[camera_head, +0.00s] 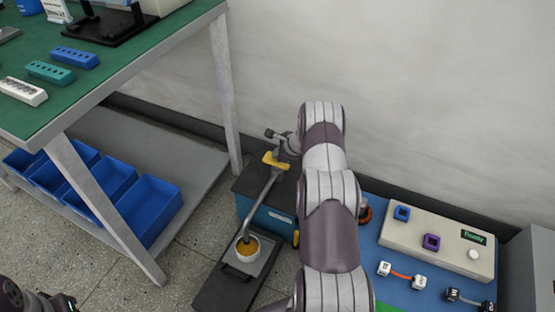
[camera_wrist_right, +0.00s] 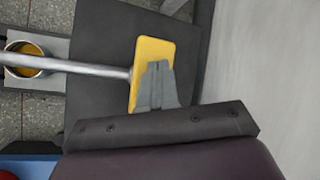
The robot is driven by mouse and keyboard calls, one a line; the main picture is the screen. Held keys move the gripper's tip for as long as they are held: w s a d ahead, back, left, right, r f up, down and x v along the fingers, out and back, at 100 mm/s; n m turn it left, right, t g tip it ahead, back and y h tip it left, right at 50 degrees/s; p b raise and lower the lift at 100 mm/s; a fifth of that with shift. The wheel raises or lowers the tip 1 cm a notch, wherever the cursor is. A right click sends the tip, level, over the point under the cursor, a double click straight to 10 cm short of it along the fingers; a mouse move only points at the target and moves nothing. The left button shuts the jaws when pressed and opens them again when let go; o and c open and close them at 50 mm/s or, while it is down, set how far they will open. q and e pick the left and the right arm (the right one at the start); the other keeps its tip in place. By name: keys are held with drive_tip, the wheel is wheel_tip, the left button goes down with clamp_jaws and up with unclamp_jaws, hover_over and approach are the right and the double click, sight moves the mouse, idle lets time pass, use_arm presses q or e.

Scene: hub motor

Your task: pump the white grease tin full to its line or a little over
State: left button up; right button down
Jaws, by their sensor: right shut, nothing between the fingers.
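The white grease tin (camera_head: 257,253) stands on a small plate at the front of the pump, with amber grease visible inside. A grey spout pipe (camera_head: 262,205) runs down to the tin from the yellow pump lever (camera_head: 276,160). In the right wrist view the tin (camera_wrist_right: 8,46) is at the left edge and the yellow plate (camera_wrist_right: 150,62) is near the middle. My right gripper (camera_wrist_right: 158,85) is shut and empty, right at the yellow plate; whether it touches cannot be told. The fill line is not readable. Part of my left arm shows at the lower left corner.
A dark-topped blue cabinet (camera_head: 268,222) carries the pump. A green-topped bench (camera_head: 120,50) stands left, with blue bins (camera_head: 150,205) on its lower shelf. A blue mat with a beige control box (camera_head: 435,240) lies right. The wall is close behind.

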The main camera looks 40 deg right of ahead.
drive_tip(key=shift+f+b, duration=1.2)
drive_tip(key=shift+f, duration=0.2)
idle(0.8)
drive_tip(key=shift+r, duration=0.1)
drive_tip(key=shift+r+p, duration=1.35)
drive_tip(key=shift+r, duration=0.55)
wheel_tip(320, 180, up, 5)
drive_tip(key=p, duration=0.3)
drive_tip(key=shift+p, duration=0.35)
